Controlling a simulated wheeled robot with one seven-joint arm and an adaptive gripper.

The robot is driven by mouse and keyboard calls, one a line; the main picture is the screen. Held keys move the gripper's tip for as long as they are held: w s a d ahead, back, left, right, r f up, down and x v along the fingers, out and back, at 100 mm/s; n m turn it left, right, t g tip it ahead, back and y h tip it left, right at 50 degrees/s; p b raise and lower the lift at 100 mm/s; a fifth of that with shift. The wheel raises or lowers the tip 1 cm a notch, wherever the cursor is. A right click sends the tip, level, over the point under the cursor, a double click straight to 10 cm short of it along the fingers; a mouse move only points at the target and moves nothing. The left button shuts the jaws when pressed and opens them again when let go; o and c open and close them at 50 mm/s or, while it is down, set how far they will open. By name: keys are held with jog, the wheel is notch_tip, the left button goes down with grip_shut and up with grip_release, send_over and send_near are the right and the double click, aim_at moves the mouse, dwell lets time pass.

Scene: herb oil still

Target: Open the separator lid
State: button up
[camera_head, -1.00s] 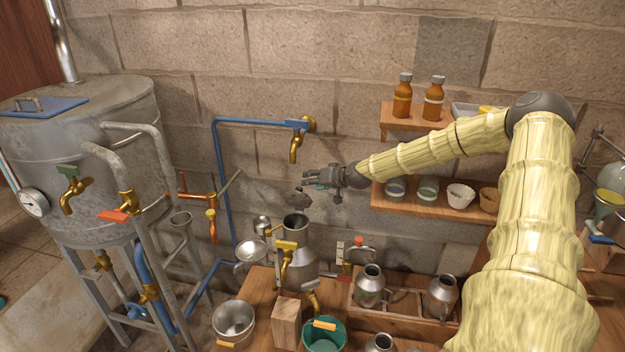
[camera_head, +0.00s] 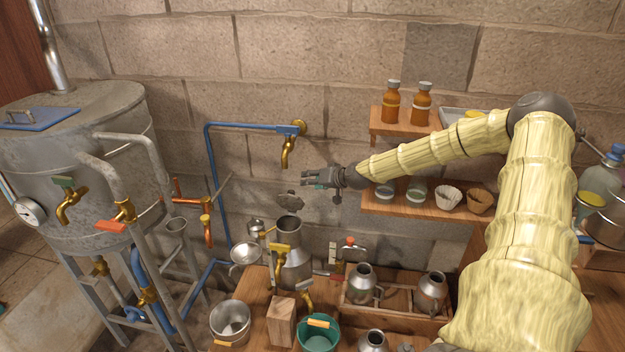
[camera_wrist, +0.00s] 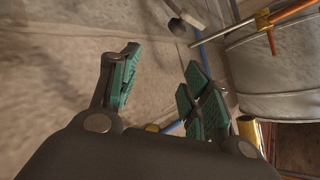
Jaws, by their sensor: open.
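The separator (camera_head: 293,272) is a metal can with brass taps, standing on the wooden bench in the head view. Its round mouth shows at the top. A dark grey flat piece (camera_head: 289,203), probably its lid, shows tilted up just above the mouth; whether it is joined to the can is hard to tell. My gripper (camera_head: 307,180) is above and a little right of that piece, pointing left, open with nothing between its fingers. In the wrist view my gripper (camera_wrist: 160,78) has its green-padded fingers spread apart, and I cannot identify the separator there.
A large metal still (camera_head: 85,170) stands at left. A blue pipe with a brass tap (camera_head: 288,152) is on the wall behind. A steel pot (camera_head: 231,322), wooden block (camera_head: 282,322) and green bucket (camera_head: 318,335) are in front. Shelves with amber bottles (camera_head: 391,103) are at right.

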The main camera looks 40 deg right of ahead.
jog(key=shift+s+r, duration=0.1)
dwell(0.6)
jog(key=v, duration=0.7)
dwell(1.0)
jog(key=shift+s, duration=0.1)
dwell(0.5)
